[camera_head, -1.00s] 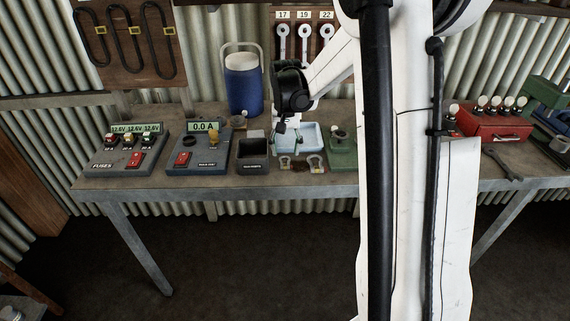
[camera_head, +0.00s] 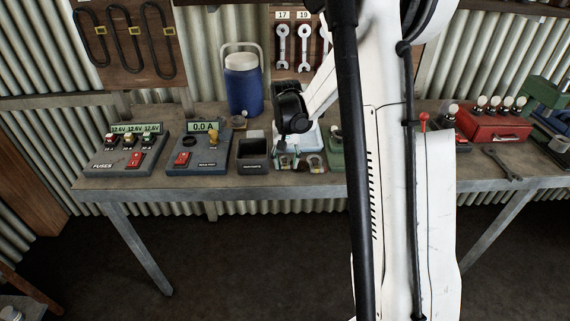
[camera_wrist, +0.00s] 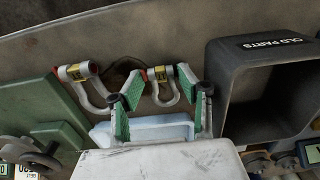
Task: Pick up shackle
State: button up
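Two metal bow shackles with red pin ends and yellow tags lie on the bench. In the wrist view, one shackle (camera_wrist: 163,87) lies between the fingertips of my gripper (camera_wrist: 160,92), nearer the old-parts bin. The other shackle (camera_wrist: 85,85) lies to the left, outside the fingers, near a green object; it also shows in the head view (camera_head: 315,164). My gripper is open, with green pads on both fingers, and points down at the bench in the head view (camera_head: 286,158). I cannot tell whether the fingers touch the shackle. In the head view my gripper partly hides the nearer shackle.
The dark old-parts bin (camera_wrist: 262,85) stands close beside the right finger in the wrist view. A pale blue tray (camera_wrist: 160,130) lies behind the gripper, and a green object (camera_wrist: 35,115) stands at left. Fuse (camera_head: 122,150) and meter boxes (camera_head: 197,157) stand farther left on the bench.

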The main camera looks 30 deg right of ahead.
jog(key=shift+c, duration=0.9)
notch_tip(320, 180, up, 10)
jog(key=shift+r, duration=0.1)
notch_tip(320, 180, up, 7)
jog(key=p, duration=0.4)
send_over(286, 164)
jog(key=shift+r, duration=0.1)
dwell(0.7)
